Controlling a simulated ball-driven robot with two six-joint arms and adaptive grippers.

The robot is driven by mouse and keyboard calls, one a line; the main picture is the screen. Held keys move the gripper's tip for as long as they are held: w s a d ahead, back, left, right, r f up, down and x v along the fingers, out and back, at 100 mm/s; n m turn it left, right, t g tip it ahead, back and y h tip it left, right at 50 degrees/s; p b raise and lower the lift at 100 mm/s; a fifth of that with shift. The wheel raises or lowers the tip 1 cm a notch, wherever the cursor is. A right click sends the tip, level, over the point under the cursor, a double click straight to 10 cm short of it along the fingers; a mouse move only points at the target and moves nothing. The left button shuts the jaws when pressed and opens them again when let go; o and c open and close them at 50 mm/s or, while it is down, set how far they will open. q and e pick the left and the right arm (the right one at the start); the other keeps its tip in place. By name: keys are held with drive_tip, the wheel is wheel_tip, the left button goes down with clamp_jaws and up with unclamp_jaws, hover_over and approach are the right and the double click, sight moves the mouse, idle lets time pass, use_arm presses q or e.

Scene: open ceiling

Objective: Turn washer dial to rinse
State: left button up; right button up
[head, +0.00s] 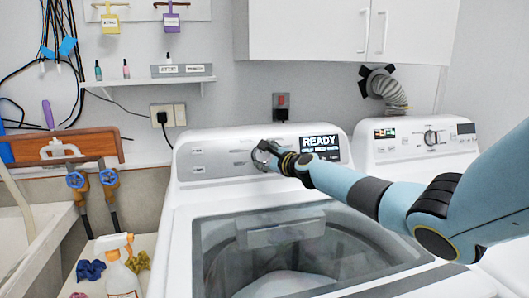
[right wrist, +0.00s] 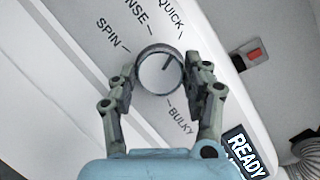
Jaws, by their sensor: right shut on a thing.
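The washer (head: 190,200) is the white machine at centre, with a dial (right wrist: 158,78) on its control panel. In the right wrist view the dial is a round grey knob with a dark pointer mark aimed to the upper right, roughly toward the QUICK label. SPIN, a partly hidden label ending in "NSE", QUICK and BULKY are printed around it. My right gripper (right wrist: 160,66) is shut on the dial, one finger on each side. In the head view the gripper (head: 269,156) hides most of the dial. My left gripper is not in view.
A READY display (head: 319,142) sits right of the dial. A second white machine (head: 420,145) stands at right. A spray bottle (head: 120,272) and cloths stand left of the washer. A red switch (head: 282,101) is on the wall behind. The glass lid (head: 350,245) is below my arm.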

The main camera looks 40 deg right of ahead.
drive_tip(key=n+g+y+p, duration=0.1)
drive_tip(key=n+p, duration=0.1)
drive_tip(key=n, duration=0.3)
drive_tip(key=shift+r+n, duration=0.15)
drive_tip(key=shift+n, duration=0.25)
drive_tip(key=shift+n+g+y+p, duration=0.4)
drive_tip(key=shift+n+g+p, duration=0.45)
drive_tip(key=shift+n, duration=0.75)
drive_tip(key=o, duration=1.2)
drive_tip(key=shift+c, duration=0.2)
drive_tip(key=v, duration=1.2)
